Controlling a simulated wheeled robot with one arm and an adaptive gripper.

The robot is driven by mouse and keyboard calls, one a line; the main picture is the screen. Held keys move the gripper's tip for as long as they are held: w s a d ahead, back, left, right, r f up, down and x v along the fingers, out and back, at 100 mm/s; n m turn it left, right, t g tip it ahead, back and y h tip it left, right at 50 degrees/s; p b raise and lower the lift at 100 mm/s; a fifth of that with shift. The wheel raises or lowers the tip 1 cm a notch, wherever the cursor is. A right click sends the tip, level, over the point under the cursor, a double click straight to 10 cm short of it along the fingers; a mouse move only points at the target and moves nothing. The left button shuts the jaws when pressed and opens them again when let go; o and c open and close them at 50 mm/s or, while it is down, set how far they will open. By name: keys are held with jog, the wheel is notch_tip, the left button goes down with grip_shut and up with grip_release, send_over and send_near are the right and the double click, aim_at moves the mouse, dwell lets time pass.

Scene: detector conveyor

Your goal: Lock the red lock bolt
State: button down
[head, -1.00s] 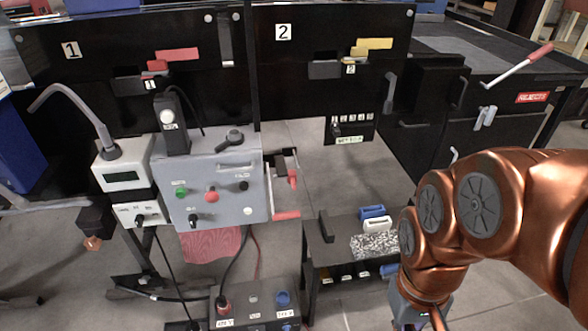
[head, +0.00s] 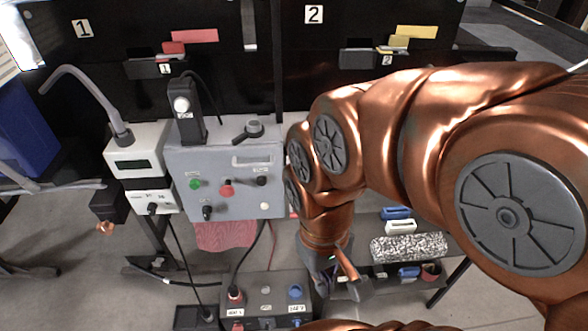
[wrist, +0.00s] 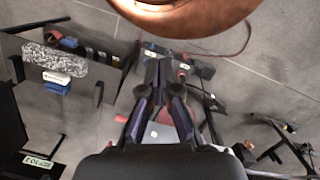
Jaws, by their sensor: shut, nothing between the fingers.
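On black panel 1 (head: 110,48), a red bar (head: 195,36) and a smaller red piece (head: 173,47) sit above a black bracket (head: 157,69) tagged 1. These look like the red lock bolt's parts, but whether it is locked cannot be told. My gripper (head: 350,285) hangs low, right of the grey control box (head: 235,160) and well below the red parts. In the wrist view, my gripper (wrist: 157,68) has its dark fingers together, empty. The wrist view does not clearly show the red bolt.
Panel 2 has a yellow bar (head: 416,32). A black lamp-like unit (head: 187,115) and a bent grey tube (head: 88,90) stand up near panel 1. A black switch box (head: 265,290) is close to my gripper. A speckled block (head: 408,247) lies on the low shelf at right.

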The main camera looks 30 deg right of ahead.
dwell(0.3)
jog(key=w+d+m+y+b, duration=0.1)
jog(key=w+d+m+y, duration=0.25)
jog(key=w+m, duration=0.45)
jog(key=w+d+m+y+b, duration=0.15)
jog(key=w+d+m, duration=0.3)
jog(key=w, duration=0.75)
jog(key=w+d+f+m+t+y, duration=0.1)
jog(key=d+m, duration=0.4)
jog(key=d, duration=0.6)
jog(key=w+d+f+m+t+y+b, duration=0.1)
jog(key=w+d+f+m+t, duration=0.3)
jog(key=d, duration=0.8)
jog(key=shift+w+f+m+y, duration=0.55)
jog(key=shift+w+y, duration=0.05)
jog(key=shift+w, duration=0.05)
